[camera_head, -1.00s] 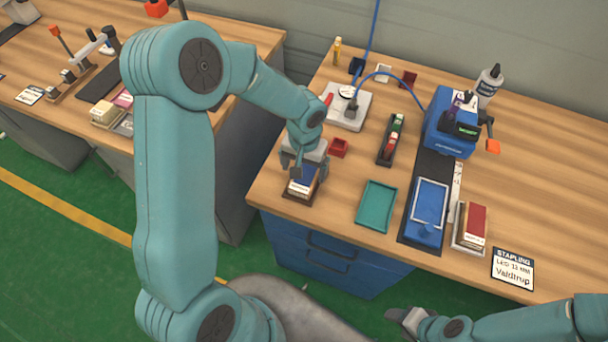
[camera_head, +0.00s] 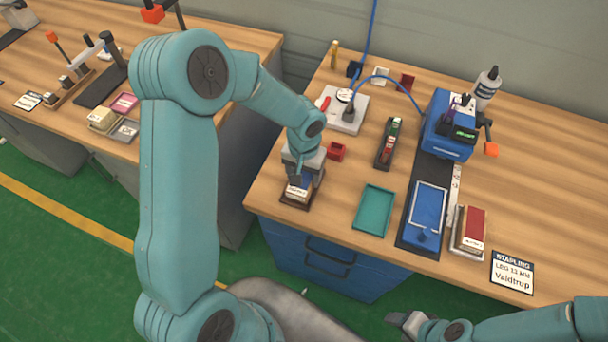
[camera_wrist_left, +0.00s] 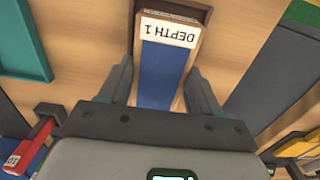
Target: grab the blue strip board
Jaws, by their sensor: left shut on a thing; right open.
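The blue strip board (camera_wrist_left: 162,72) shows between the two fingers of my left gripper (camera_wrist_left: 160,88) in the left wrist view. It lies in a brown wooden holder with a white label reading "DEPTH 1" (camera_wrist_left: 170,31). In the head view my left gripper (camera_head: 302,172) is over this holder (camera_head: 297,203) at the left front of the bench, shut on the board. Most of the board is hidden there by the gripper. My right gripper (camera_head: 406,322) is open and empty in front of the bench, at the bottom of the view.
A teal tray (camera_head: 374,211) and a blue stapling fixture (camera_head: 429,212) stand to the right. A small red box (camera_head: 337,152) sits just behind the gripper. A holder with red boards (camera_head: 470,231) and a "STAPLING" card (camera_head: 512,272) are further right. Bench front edge is close.

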